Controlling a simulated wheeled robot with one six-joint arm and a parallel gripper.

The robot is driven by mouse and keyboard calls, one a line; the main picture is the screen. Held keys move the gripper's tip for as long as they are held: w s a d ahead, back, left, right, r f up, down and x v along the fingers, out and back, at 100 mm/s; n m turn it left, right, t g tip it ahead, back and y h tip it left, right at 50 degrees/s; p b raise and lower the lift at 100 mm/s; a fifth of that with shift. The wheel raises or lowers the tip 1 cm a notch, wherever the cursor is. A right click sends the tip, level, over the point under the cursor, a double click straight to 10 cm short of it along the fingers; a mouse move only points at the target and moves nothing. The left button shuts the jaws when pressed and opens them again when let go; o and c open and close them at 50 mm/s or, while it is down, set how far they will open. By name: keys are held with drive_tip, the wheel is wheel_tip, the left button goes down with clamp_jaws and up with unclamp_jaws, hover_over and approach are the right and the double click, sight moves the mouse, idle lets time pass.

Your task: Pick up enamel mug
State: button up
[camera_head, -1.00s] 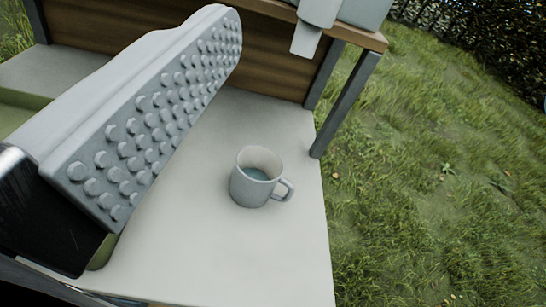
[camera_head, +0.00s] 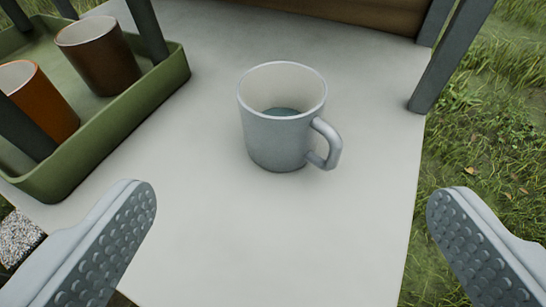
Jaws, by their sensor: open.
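The enamel mug (camera_head: 275,142) is light grey-blue with a pale inside and something bluish at its bottom. It stands upright on the white tabletop (camera_head: 240,235), its handle pointing right. My gripper (camera_head: 292,205) is open, with one studded grey finger at the lower left and the other at the lower right. The mug is ahead of the fingers, between their lines, and neither finger touches it.
A green tray (camera_head: 120,122) at the left holds a brown cup (camera_head: 100,62) and an orange cup (camera_head: 45,105), with dark posts beside them. A dark post (camera_head: 450,55) stands at the table's back right corner. Grass lies beyond the right edge.

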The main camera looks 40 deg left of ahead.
approach(283, 79)
drive_tip(key=shift+w+f, duration=0.2)
drive_tip(key=shift+w, duration=0.1)
drive_tip(key=shift+s+x, duration=0.25)
drive_tip(key=shift+x, duration=2.4)
drive_tip(key=shift+a+f, duration=0.1)
drive_tip(key=shift+c, duration=0.3)
drive_tip(key=c, duration=1.2)
drive_tip(key=shift+r, duration=0.25)
